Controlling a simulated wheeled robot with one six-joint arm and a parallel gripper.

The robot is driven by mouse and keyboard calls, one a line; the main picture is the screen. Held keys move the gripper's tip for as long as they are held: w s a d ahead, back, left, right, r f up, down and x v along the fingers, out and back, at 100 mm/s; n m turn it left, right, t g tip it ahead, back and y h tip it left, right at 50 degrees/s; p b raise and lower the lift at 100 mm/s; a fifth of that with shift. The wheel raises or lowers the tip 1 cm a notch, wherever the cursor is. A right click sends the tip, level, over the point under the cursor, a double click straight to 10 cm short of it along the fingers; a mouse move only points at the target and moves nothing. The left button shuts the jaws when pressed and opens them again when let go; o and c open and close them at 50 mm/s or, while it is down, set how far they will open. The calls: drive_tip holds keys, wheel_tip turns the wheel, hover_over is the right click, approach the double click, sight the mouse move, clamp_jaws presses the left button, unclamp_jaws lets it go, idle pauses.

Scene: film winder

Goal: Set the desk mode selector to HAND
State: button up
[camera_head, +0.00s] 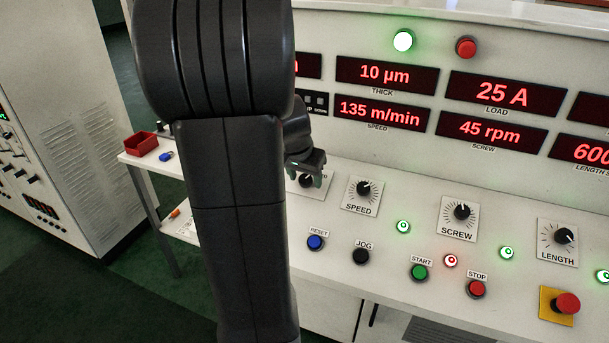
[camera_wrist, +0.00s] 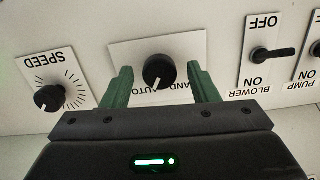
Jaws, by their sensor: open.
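The knob (camera_head: 306,181) also shows in the head view, partly below my gripper (camera_head: 307,166). In the wrist view my gripper (camera_wrist: 160,85) is open, with one green finger on each side of the knob. I see a gap on both sides; contact is not visible.
The SPEED knob (camera_wrist: 49,98) is left of the selector in the wrist view, and the BLOWER switch (camera_wrist: 272,54) is right. In the head view, the blue RESET button (camera_head: 315,242) and black JOG button (camera_head: 361,256) are nearer on the desk. My arm hides the desk's left part.

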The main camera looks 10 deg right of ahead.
drive_tip(key=c, duration=1)
drive_tip(key=n+b, duration=0.1)
drive_tip(key=n, duration=0.5)
drive_tip(key=shift+a, duration=0.1)
drive_tip(key=n, duration=0.5)
drive_tip(key=shift+n+h, duration=0.4)
drive_tip(key=o, duration=1)
